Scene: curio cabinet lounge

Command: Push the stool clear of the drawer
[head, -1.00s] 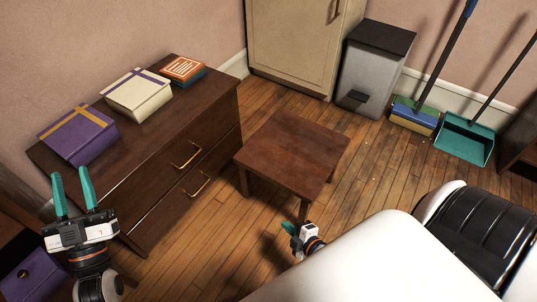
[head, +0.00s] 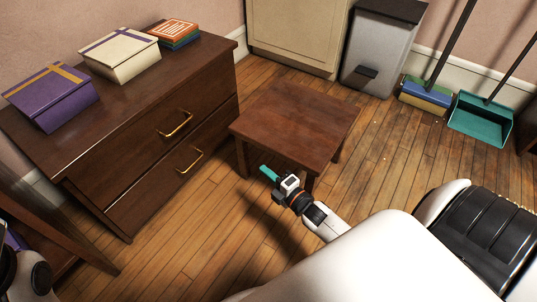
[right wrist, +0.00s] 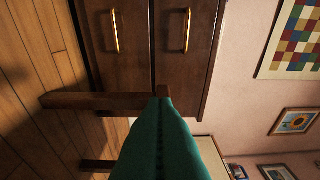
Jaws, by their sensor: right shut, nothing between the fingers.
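The stool (head: 297,122), a low square dark-wood one, stands upright on the floor just right of the drawer cabinet, close to its front. The upper drawer (head: 172,120) and lower drawer (head: 190,165) look closed, each with a brass handle. My right gripper (head: 268,172) is shut and empty, low at the stool's near side by its near left leg. In the right wrist view, the shut teal fingers (right wrist: 162,105) overlap a stool leg (right wrist: 95,102) in front of the drawers; I cannot tell whether they touch. My left gripper's fingers are out of view.
A purple box (head: 50,97), cream box (head: 120,55) and stacked books (head: 175,35) sit on the cabinet. A grey bin (head: 382,50), broom (head: 427,95) and teal dustpan (head: 480,118) stand behind right.

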